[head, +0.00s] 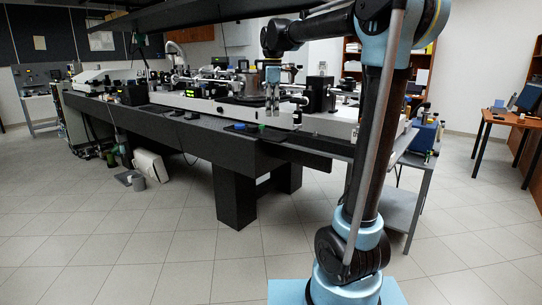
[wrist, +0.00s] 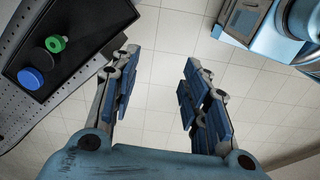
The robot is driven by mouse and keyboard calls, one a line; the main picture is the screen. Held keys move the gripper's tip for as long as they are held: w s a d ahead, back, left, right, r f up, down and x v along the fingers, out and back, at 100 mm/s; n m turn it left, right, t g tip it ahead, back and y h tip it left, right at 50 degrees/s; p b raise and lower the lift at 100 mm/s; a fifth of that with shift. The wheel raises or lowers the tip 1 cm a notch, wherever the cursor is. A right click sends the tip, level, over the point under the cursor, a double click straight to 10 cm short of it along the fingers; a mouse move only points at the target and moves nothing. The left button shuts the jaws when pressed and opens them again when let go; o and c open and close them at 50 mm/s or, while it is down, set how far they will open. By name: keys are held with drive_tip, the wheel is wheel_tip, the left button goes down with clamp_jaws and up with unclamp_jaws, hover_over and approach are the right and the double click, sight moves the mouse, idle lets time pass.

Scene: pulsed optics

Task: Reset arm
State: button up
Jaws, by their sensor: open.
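My arm rises at the right of the head view and bends over toward the optical table. My gripper (head: 272,104) hangs fingers-down near the table's front edge in the head view. In the wrist view my gripper (wrist: 161,75) is open, with a wide gap between its blue-padded fingers. Only floor tiles show between them, and it holds nothing.
A black tray (wrist: 101,43) with a green cap (wrist: 56,43), a blue cap (wrist: 30,77) and a dark one lies left of the fingers. The optical table (head: 190,133) carries crowded instruments. A grey side table (head: 400,210) stands behind my arm. Floor at left is open.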

drive_tip(key=s+d+f+m, duration=0.6)
drive_tip(key=s+f, duration=0.4)
drive_tip(key=s+d+f+m+t, duration=0.1)
drive_tip(key=s+d+f+m, duration=0.5)
drive_tip(key=s+f, duration=0.4)
drive_tip(key=s+d+f+m+t, duration=0.1)
drive_tip(key=s+d+f+m, duration=0.5)
drive_tip(key=s+f, duration=0.4)
drive_tip(key=shift+s+d, duration=0.2)
drive_tip(key=shift+d, duration=0.2)
drive_tip(key=shift+w+f, duration=0.2)
drive_tip(key=shift+w, duration=0.25)
drive_tip(key=shift+c, duration=0.2)
